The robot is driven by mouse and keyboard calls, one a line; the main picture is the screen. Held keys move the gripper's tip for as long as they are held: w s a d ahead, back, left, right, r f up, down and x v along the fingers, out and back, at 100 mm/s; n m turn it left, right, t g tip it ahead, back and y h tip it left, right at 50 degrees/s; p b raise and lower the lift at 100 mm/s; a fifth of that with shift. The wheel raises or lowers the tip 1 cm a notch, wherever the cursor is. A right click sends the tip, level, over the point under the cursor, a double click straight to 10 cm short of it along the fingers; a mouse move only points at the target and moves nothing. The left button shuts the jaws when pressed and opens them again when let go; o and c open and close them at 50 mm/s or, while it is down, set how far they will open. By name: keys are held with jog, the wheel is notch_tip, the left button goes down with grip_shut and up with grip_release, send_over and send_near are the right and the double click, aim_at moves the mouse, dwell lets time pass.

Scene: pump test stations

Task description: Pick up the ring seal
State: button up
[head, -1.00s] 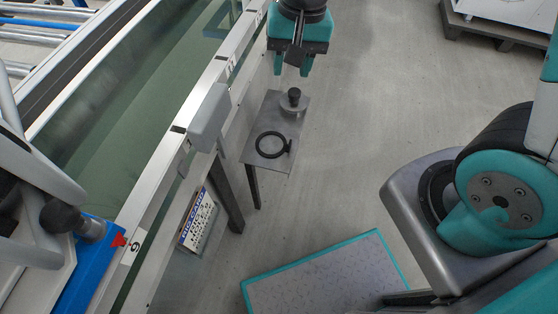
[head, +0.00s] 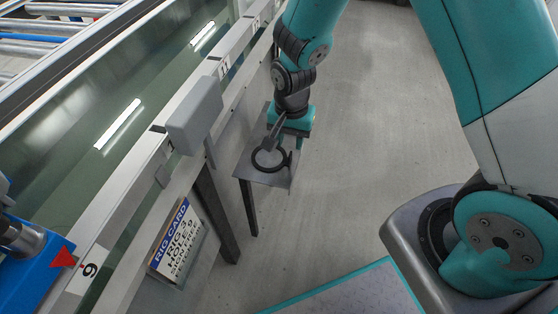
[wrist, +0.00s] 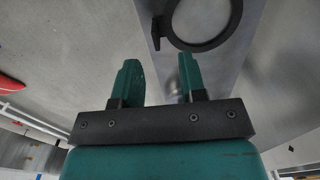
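My gripper (head: 287,143) is just behind and above the ring in the head view and hides the back of the shelf. In the wrist view the ring (wrist: 205,47) is at the top, partly cut off, beyond the fingertips. My gripper (wrist: 158,75) is open there, with nothing between its two teal fingers. The ring is apart from the fingers in that view.
A grey box (head: 195,118) is fixed on the bench rail left of the shelf. A rig card (head: 178,240) hangs below the rail. A blue block with a red marker (head: 63,258) is at lower left. Open floor (head: 370,150) lies right of the shelf.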

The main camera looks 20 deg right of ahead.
aim_at(290, 152)
notch_tip(290, 152, down, 6)
jog(key=shift+d+r+b, duration=0.1)
jog(key=shift+b, duration=1.1)
jog(key=shift+r, duration=0.1)
jog(key=shift+s, duration=0.1)
jog(key=shift+c, duration=0.2)
grip_shut()
